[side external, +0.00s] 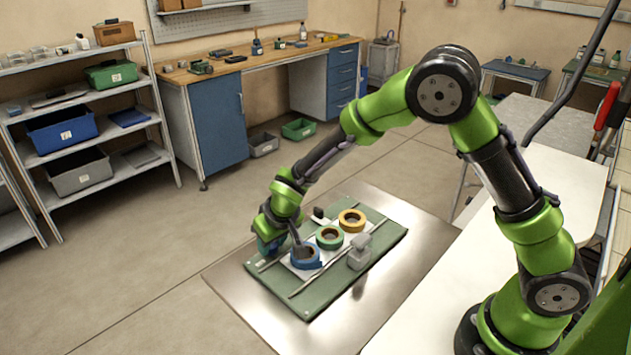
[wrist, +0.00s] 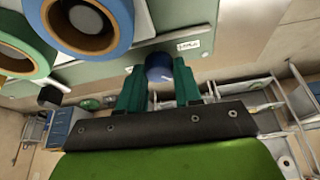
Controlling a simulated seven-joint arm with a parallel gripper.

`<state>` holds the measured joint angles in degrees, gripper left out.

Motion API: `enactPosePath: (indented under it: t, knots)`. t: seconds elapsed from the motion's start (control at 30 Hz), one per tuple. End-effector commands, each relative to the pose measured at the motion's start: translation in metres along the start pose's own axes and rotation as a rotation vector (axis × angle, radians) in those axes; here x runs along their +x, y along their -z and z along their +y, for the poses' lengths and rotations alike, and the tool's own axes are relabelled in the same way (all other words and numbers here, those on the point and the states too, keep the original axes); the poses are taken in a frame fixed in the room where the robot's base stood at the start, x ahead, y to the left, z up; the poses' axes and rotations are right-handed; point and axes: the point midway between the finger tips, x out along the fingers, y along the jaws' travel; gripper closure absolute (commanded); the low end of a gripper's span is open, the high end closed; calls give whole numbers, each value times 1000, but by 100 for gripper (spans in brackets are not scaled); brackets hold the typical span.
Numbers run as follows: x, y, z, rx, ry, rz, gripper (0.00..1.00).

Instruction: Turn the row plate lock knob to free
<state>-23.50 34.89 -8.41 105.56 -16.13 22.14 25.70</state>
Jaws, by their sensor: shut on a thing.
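The blue round lock knob (wrist: 159,66) sits near the edge of the green board (side external: 307,307). In the wrist view it is between the two green fingers of my gripper (wrist: 160,80), which is shut on it. A small pale mark shows on the knob. A white label (wrist: 188,45) is beside it on the board, its writing too small to read. In the side view my gripper (side external: 271,243) is low at the board's left part and hides the knob. I cannot tell which setting the knob is at.
Blue (side external: 306,263), green (side external: 330,245) and yellow (side external: 352,227) tape reels stand in a row on the board. The blue reel is close to my gripper. A grey block (side external: 359,256) stands at the right of the row. A small black piece (side external: 318,213) is behind.

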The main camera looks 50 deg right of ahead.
Motion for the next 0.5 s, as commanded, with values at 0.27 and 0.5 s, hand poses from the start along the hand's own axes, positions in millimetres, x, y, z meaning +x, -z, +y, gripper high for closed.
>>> enactPosePath:
  t: [0.27, 0.5]
  knots:
    - [-1, 2, 4, -234, 102, 2, 97]
    - [-1, 3, 5, -440, 187, 2, 97]
